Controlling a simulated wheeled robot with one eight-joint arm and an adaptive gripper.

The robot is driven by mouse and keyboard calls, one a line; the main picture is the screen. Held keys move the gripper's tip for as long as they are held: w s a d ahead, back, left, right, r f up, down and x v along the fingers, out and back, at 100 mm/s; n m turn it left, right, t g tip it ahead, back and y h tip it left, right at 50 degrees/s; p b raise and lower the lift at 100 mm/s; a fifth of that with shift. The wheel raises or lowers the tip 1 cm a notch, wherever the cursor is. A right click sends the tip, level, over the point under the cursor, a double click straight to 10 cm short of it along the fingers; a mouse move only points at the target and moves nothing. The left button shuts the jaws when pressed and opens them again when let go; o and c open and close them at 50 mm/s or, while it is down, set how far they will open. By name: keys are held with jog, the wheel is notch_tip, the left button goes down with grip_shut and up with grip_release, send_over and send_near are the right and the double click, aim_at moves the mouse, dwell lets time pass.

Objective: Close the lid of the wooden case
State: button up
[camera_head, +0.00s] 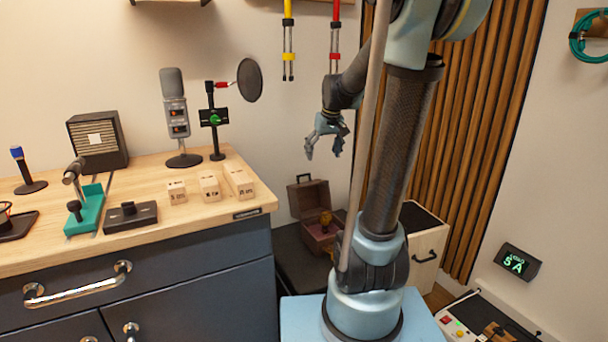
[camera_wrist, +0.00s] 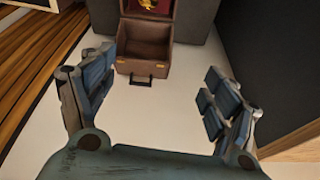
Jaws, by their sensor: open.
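The wooden case (camera_head: 320,236) is a small brown box low down beside the grey cabinet. Its lid (camera_head: 308,199) stands raised. A red and gold patch (camera_head: 326,219) shows at the case, and I cannot tell whether it is lining or an item. In the wrist view the open case (camera_wrist: 145,42) is at the top centre, with a dark handle (camera_wrist: 140,79) on its near face and red and gold at the picture's top edge. My gripper (camera_head: 325,149) is open and empty above the case, apart from it. Its two fingers (camera_wrist: 158,100) spread wide in the wrist view.
The grey cabinet (camera_head: 170,300) with a wooden top stands left of the case, carrying a microphone (camera_head: 175,115) and wooden blocks (camera_head: 209,187). A light wooden box (camera_head: 426,258) is to the right. A slatted wall panel (camera_head: 480,150) stands behind. Pale clear surface (camera_wrist: 150,110) lies before the case.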

jog(key=w+a+f+n, duration=0.1)
jog(key=w+a+f, duration=0.1)
jog(key=w, duration=1.5)
send_over(304, 183)
jog(key=w, duration=0.1)
jog(key=shift+t+y, duration=0.3)
notch_tip(304, 183, down, 16)
jog(key=shift+d+f, duration=0.1)
jog(key=shift+c, duration=0.2)
jog(key=c, duration=1.5)
